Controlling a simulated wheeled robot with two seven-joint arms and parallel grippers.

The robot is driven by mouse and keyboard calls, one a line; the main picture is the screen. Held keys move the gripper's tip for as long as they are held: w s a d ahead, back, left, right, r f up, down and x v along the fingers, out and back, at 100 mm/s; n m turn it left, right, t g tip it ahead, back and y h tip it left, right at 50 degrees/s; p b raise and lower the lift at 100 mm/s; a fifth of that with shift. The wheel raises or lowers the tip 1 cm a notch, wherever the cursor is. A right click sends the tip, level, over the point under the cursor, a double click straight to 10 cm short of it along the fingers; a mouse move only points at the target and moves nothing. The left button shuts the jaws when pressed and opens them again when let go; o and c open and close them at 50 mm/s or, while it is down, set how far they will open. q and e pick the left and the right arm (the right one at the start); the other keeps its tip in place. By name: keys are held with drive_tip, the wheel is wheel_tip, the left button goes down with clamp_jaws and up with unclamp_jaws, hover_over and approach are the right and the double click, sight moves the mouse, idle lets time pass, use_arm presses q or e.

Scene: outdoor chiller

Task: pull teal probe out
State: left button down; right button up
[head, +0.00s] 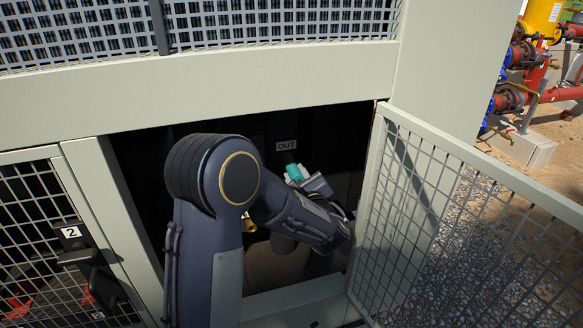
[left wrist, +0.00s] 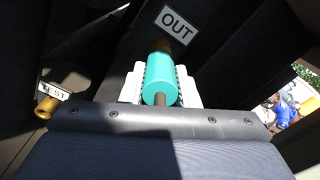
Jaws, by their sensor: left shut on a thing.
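The teal probe (head: 294,173) is a short teal cylinder inside the dark chiller opening, below the OUT label (head: 286,145). In the left wrist view the teal probe (left wrist: 160,78) lies between the pale fingers of my left gripper (left wrist: 161,88), which is shut on it. A brass-coloured fitting shows behind its far end, under the OUT label (left wrist: 175,25). In the head view my left gripper (head: 312,183) is partly hidden by my arm. I cannot tell whether the probe is still seated in its fitting. My right gripper is not in view.
A brass stub (left wrist: 46,107) sits by the TEST label (left wrist: 54,90), left of my gripper. An open mesh door (head: 440,215) stands right of the opening. A closed mesh panel with a 2 tag (head: 71,232) is at left. The cabinet frame (head: 230,85) crosses above.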

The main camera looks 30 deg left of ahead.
use_arm(q)
drive_tip(key=shift+s+d, duration=0.35)
drive_tip(key=shift+d, duration=0.1)
drive_tip(key=shift+s+d+b, duration=0.25)
drive_tip(key=shift+d+b, duration=0.1)
drive_tip(key=b+v, duration=0.1)
drive_tip(key=v, duration=0.6)
drive_tip(key=shift+s, duration=0.2)
idle(0.3)
drive_tip(key=c, duration=1.7)
unclamp_jaws()
clamp_jaws()
